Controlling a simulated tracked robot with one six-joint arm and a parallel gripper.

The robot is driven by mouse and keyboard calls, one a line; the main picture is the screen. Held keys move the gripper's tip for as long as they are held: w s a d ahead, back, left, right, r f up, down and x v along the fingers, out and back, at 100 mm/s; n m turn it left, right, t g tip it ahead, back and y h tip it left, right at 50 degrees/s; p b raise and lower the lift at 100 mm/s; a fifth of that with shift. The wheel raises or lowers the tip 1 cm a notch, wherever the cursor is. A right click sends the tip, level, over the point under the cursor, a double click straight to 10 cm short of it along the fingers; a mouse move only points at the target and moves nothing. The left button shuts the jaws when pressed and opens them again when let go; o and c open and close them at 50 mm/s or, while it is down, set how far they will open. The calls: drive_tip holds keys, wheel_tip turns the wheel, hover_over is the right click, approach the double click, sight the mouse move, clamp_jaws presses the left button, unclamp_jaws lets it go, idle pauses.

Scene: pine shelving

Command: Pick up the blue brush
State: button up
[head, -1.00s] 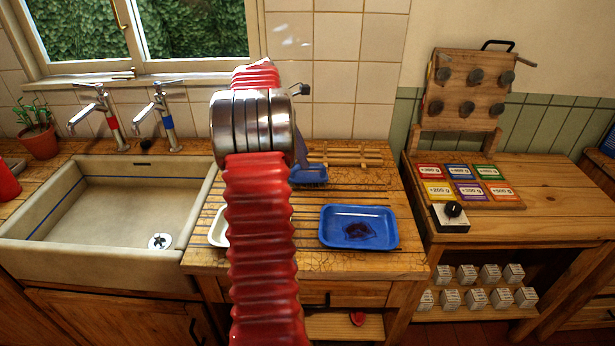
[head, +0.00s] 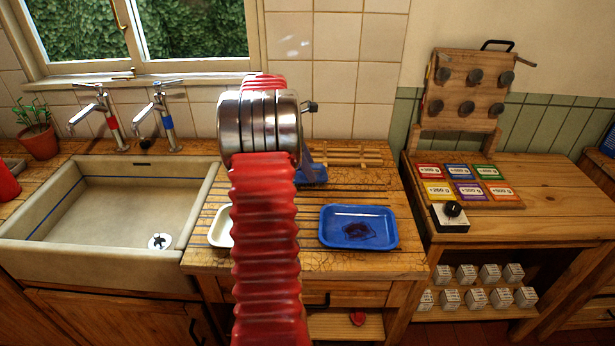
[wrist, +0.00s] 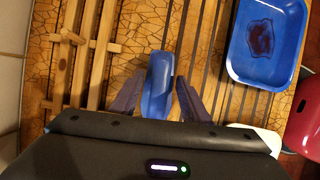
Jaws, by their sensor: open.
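The blue brush (wrist: 157,85) lies on the slatted wooden drainer, between the two dark fingers of my gripper (wrist: 160,82) in the wrist view. The gripper is open, with one finger on each side of the brush. Whether the fingers touch it cannot be told. In the head view, part of the blue brush (head: 316,175) shows just right of my red arm, which hides the rest of it and most of the gripper.
A blue tray (head: 335,242) with a dark stain stands front right of the brush. A white dish (head: 220,232) is partly behind my arm. A wooden rack (wrist: 72,60) lies close to the brush. The sink (head: 40,255) is at left.

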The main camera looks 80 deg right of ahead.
drive_tip(key=shift+c, duration=0.4)
clamp_jaws()
